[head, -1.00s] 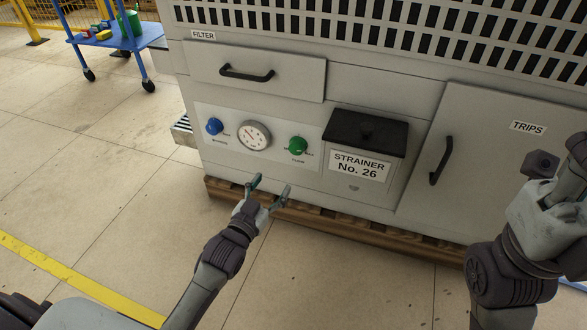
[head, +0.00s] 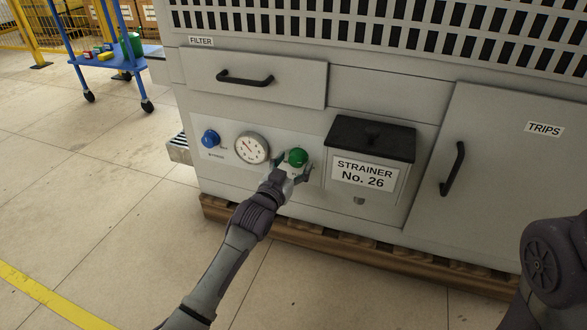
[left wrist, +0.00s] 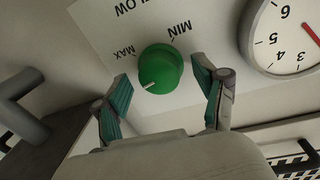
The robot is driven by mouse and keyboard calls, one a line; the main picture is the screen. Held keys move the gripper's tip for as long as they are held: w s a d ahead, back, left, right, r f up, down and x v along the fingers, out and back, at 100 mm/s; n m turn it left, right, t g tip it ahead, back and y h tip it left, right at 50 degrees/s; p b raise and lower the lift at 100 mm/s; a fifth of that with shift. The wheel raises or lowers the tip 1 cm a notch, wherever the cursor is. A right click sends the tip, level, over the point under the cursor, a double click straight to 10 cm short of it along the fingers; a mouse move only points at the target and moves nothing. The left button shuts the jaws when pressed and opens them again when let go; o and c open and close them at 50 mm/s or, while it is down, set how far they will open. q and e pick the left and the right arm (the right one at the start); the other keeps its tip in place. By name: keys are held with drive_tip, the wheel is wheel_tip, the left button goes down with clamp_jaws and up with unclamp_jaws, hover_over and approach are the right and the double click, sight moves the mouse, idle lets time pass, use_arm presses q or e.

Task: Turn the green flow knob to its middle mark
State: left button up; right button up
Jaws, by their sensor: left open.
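The green flow knob (head: 297,157) is on the front panel, right of the dial gauge. In the left wrist view the knob (left wrist: 160,67) appears upside down, with the MAX label to its left and MIN to its upper right. Its white pointer line is at the knob's lower left edge there, on the side away from the FLOW label. My left gripper (head: 293,170) is open at the knob, just below it in the head view. In the left wrist view its teal fingers (left wrist: 161,72) stand on either side of the knob, with gaps visible. My right gripper is out of view.
A blue knob (head: 210,139) and a round gauge (head: 251,148) are left of the green knob. The strainer box (head: 366,165) with a dark lid juts out close on the right. Drawer handle (head: 245,79) is above. A blue cart (head: 105,57) stands back left.

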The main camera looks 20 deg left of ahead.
use_arm(q)
drive_tip(key=c, duration=1.1)
drive_tip(key=shift+c, duration=0.2)
drive_tip(key=shift+r+p, duration=0.1)
drive_tip(key=shift+p, duration=0.3)
